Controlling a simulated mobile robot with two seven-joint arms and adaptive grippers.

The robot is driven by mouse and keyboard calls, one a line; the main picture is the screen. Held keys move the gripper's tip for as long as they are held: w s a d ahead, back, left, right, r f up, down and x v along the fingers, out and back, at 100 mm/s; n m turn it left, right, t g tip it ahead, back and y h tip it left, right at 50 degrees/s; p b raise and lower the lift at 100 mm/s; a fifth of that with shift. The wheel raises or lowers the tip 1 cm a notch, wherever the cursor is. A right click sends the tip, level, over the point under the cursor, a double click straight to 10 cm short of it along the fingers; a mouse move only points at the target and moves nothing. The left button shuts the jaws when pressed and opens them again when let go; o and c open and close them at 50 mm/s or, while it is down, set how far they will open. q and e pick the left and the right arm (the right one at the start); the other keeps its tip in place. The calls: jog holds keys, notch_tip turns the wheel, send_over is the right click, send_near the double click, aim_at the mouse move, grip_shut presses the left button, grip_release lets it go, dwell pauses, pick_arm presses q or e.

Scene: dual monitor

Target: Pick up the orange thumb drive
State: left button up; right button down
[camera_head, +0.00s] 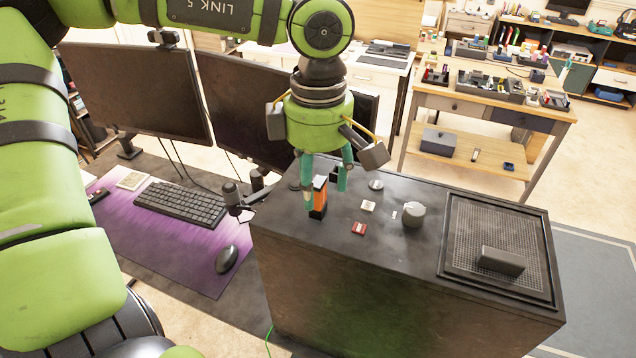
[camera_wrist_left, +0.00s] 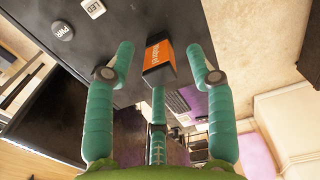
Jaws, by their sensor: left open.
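The orange thumb drive (camera_head: 320,196) has an orange face and a black body. It stands on top of the black computer case (camera_head: 290,222). My left gripper (camera_head: 326,190) is right at the drive in the head view, its teal fingers coming down around it and hiding part of it. In the left wrist view the drive (camera_wrist_left: 158,57) lies between the spread fingers of the gripper (camera_wrist_left: 159,66), with gaps on both sides. The left gripper is open. My right gripper is not in view.
A mesh vent (camera_head: 470,225) is at right. Monitors (camera_head: 140,92) and a keyboard (camera_head: 180,203) are at left.

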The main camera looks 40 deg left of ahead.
pick_arm(q)
jog(key=shift+f, duration=0.3)
jog(key=c, duration=1.1)
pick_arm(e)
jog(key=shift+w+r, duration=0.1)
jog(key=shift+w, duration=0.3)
pick_arm(q)
jog(key=shift+r, duration=0.1)
